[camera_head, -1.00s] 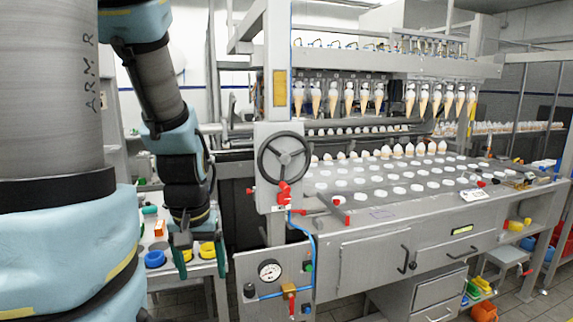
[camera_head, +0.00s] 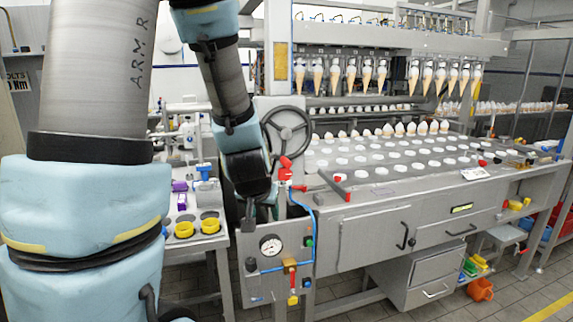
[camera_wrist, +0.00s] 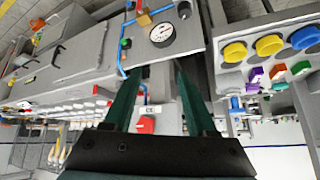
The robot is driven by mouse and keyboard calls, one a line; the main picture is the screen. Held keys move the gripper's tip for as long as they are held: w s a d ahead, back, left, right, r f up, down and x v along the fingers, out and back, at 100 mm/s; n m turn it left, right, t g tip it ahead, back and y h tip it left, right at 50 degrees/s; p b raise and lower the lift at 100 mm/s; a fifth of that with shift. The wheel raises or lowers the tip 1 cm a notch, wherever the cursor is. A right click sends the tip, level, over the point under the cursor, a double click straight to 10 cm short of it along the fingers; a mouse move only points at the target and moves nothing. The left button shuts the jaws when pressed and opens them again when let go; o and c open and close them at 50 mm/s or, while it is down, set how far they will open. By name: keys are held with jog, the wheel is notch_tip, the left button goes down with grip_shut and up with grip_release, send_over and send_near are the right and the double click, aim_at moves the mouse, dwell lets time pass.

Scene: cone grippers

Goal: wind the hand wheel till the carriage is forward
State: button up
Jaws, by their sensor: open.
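The hand wheel (camera_head: 287,133) is a dark spoked ring on the grey upright post at the machine's front left. My arm crosses just left of it. My gripper (camera_head: 262,218) is lower, below and left of the wheel, in front of the post and apart from the wheel. In the wrist view my gripper (camera_wrist: 158,70) is open, its two green fingers spread with nothing held between them. The wheel is not clear in that view. A row of hanging cones (camera_head: 352,76) spans the machine behind; I cannot tell which part is the carriage.
A side bench (camera_head: 205,238) with yellow rings stands left. The worktop (camera_head: 385,170) with white pieces extends right. Drawers project below.

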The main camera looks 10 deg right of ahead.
aim_at(287, 165)
jog(key=w+d+r+m+t+y, duration=0.1)
jog(key=w+d+r+m+t, duration=0.1)
jog(key=d+t, duration=0.4)
jog(key=s+d+r+m+t+y+b, duration=0.1)
jog(key=s+d+r+m+t+y, duration=0.1)
jog(key=s+r+m+t+y, duration=0.25)
jog(key=shift+n+h, duration=0.65)
jog(key=shift+n, duration=0.1)
jog(key=w+p, duration=0.1)
jog(key=w, duration=0.2)
jog(key=w+r+p, duration=0.1)
jog(key=w, duration=0.2)
jog(key=w+r+p, duration=0.1)
jog(key=w, duration=0.3)
jog(key=shift+a, duration=0.4)
jog(key=shift+w+f, duration=0.1)
jog(key=shift+w, duration=0.65)
jog(key=shift+c, duration=0.2)
grip_shut()
